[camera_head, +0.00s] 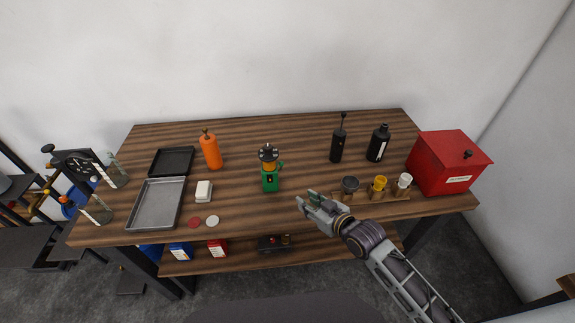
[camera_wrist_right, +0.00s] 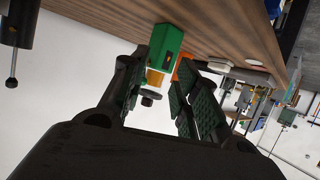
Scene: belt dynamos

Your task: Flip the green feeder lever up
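The green feeder (camera_head: 270,180) stands on the table's middle, with an orange section and a dark round top. A small green lever (camera_head: 281,164) shows at its right side; its exact tilt is too small to tell. My right gripper (camera_head: 309,203) is to the right and front of the feeder, apart from it. In the wrist view the green feeder (camera_wrist_right: 166,45) appears upside down beyond my open, empty right fingers (camera_wrist_right: 160,103). The lever cannot be made out there. My left gripper is not in view.
An orange bottle (camera_head: 211,152) and a white block (camera_head: 204,191) stand left of the feeder. Grey (camera_head: 157,204) and black (camera_head: 172,162) trays lie farther left. A cup rack (camera_head: 377,195), black bottles (camera_head: 378,143) and a red box (camera_head: 447,164) are right. The wood behind the feeder is clear.

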